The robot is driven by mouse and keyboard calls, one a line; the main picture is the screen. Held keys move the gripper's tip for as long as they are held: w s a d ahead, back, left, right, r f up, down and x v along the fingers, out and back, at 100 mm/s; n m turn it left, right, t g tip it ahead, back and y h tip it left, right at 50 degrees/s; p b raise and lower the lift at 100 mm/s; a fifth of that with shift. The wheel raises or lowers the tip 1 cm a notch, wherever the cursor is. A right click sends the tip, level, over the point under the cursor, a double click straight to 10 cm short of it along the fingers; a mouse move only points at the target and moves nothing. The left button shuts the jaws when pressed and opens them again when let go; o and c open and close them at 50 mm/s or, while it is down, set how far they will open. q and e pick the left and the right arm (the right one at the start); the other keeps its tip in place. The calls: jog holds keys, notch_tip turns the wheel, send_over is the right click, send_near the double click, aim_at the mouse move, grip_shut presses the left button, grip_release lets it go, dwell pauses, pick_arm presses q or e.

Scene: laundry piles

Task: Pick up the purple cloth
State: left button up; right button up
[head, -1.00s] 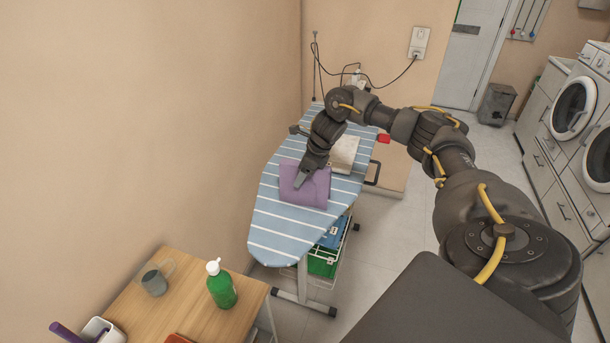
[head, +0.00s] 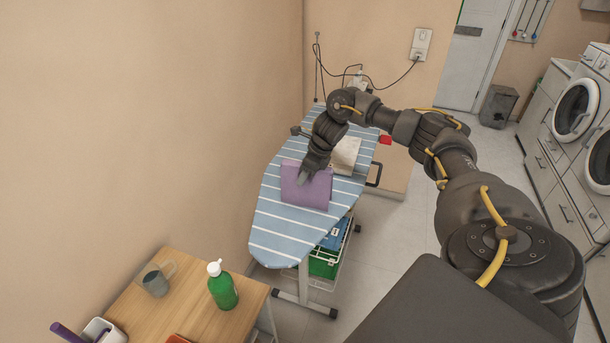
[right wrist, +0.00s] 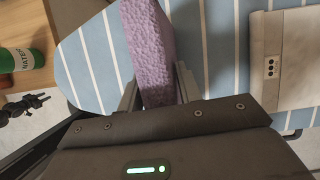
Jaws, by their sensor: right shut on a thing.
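The purple cloth (head: 308,192) is a folded rectangle on the blue striped ironing board (head: 268,222). My right gripper (head: 303,178) is at the cloth's upper edge in the head view. In the right wrist view the purple cloth (right wrist: 148,45) stands between the two fingers of my right gripper (right wrist: 158,90), one finger on each side, and the gripper is shut on it. I cannot tell whether the cloth is clear of the board. My left gripper is not in view.
A wall runs along the board's left side.

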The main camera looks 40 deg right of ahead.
jog(key=shift+r+b, duration=0.3)
notch_tip(320, 180, up, 2)
jog(key=shift+w+r+b, duration=0.1)
jog(key=shift+r+b, duration=0.15)
jog(key=shift+b, duration=0.65)
jog(key=s+a+r+p, duration=0.2)
jog(key=s+a+r, duration=0.6)
jog(key=s+r, duration=0.2)
jog(key=shift+s, duration=0.95)
